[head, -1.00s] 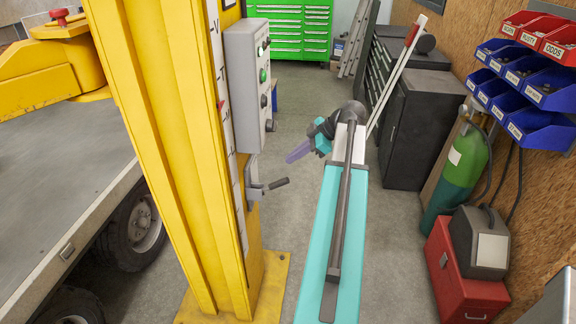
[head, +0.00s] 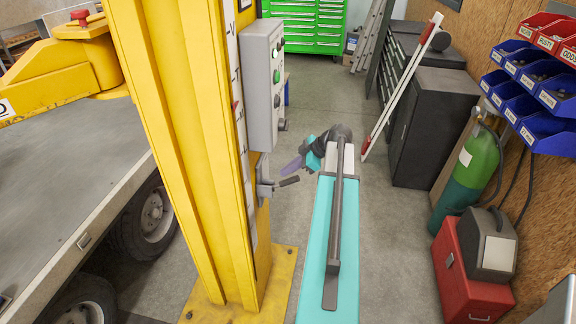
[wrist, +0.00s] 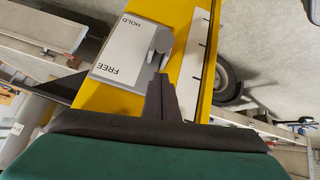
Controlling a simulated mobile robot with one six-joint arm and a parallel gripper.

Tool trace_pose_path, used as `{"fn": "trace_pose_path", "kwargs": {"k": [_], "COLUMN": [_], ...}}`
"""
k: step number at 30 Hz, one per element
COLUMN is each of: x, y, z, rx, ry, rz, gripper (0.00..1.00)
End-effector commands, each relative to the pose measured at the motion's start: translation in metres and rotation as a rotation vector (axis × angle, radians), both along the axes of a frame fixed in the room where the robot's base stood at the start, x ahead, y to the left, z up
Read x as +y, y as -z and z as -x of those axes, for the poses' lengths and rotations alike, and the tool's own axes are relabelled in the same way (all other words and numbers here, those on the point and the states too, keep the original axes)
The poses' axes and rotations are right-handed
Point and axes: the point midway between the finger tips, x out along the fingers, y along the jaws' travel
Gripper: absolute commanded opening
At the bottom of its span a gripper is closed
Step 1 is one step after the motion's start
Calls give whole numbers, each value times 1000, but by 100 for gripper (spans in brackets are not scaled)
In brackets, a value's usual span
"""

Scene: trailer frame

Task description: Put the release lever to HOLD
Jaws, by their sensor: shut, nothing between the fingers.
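The release lever (head: 288,182) is a small dark handle on a grey bracket low on the yellow column. In the wrist view its rounded grey hub (wrist: 162,41) stands beside a white plate (wrist: 128,52) marked HOLD and FREE. The lever's arm runs down from the hub on the FREE side, its lower end partly hidden behind my fingers. My gripper (head: 291,166) is shut and empty, just above the handle in the head view. In the wrist view its dark fingers (wrist: 160,88) point at the lever; I cannot tell whether they touch it.
A grey control box (head: 264,85) with buttons sits on the yellow column (head: 185,150) above the lever. A trailer deck (head: 70,190) with wheels lies to the left. A red toolbox (head: 472,285) and a green gas cylinder (head: 468,170) stand right. Floor between is clear.

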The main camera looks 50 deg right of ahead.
Motion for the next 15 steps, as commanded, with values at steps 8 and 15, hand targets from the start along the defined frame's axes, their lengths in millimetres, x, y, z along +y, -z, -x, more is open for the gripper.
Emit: {"fn": "trace_pose_path", "kwargs": {"k": [8,15], "x": [-10,-13], "y": [17,23], "z": [8,10], "rx": [0,0], "ry": [1,0], "rz": [-2,0], "gripper": [0,0]}}
